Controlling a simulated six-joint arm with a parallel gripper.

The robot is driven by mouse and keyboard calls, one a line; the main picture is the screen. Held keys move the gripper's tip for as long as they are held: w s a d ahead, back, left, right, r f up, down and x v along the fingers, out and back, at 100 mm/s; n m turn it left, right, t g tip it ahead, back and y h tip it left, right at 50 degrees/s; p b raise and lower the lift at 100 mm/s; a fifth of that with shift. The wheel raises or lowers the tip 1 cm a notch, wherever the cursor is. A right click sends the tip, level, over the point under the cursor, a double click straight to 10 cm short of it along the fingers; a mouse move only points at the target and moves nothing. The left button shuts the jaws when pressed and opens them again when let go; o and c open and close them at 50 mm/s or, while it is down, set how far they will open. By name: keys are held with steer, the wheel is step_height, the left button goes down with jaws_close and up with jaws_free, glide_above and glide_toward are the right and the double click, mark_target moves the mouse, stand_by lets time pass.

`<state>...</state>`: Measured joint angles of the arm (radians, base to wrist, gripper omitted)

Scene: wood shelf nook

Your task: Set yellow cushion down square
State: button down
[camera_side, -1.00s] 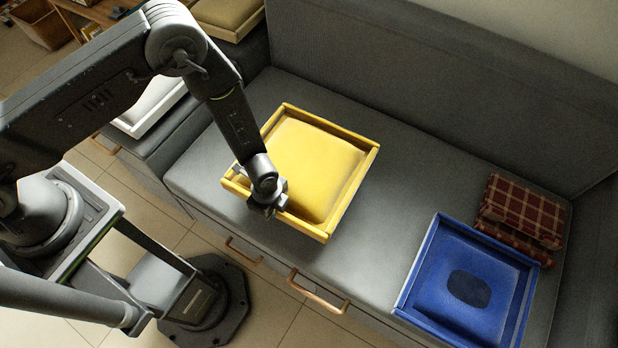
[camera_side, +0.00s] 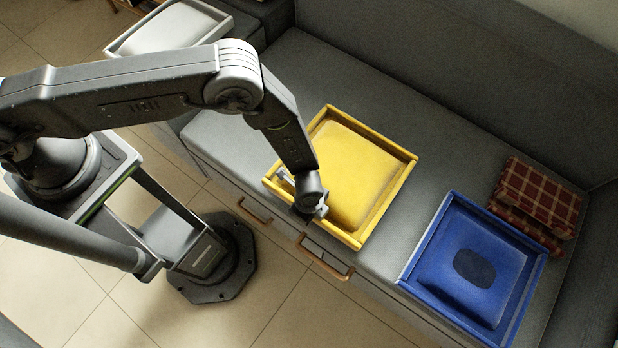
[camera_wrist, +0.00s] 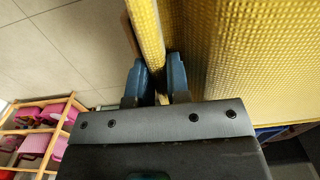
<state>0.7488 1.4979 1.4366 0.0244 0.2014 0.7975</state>
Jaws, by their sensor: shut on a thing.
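The yellow cushion (camera_side: 352,172) lies inside a shallow yellow tray (camera_side: 391,200) over the grey bench seat. My gripper (camera_side: 311,203) is at the tray's near rim in the side view, shut on it. In the wrist view my two blue-grey fingers (camera_wrist: 161,84) straddle the thin yellow rim (camera_wrist: 147,35), with the textured cushion (camera_wrist: 245,60) to their right. The tray looks roughly in line with the bench and the blue tray. I cannot tell whether its underside touches the seat.
A blue tray (camera_side: 413,254) with a blue cushion (camera_side: 500,268) stands close to the right. Folded red checked cloths (camera_side: 540,197) lie behind it. A backrest (camera_side: 480,90) runs behind the seat. A white tray (camera_side: 215,28) is at upper left. The seat left of the yellow tray is clear.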

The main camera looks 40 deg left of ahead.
steer(key=shift+f, duration=1.45)
steer(key=c, duration=1.1)
jaws_free()
step_height(320, 180, up, 12)
steer(key=shift+r, duration=0.15)
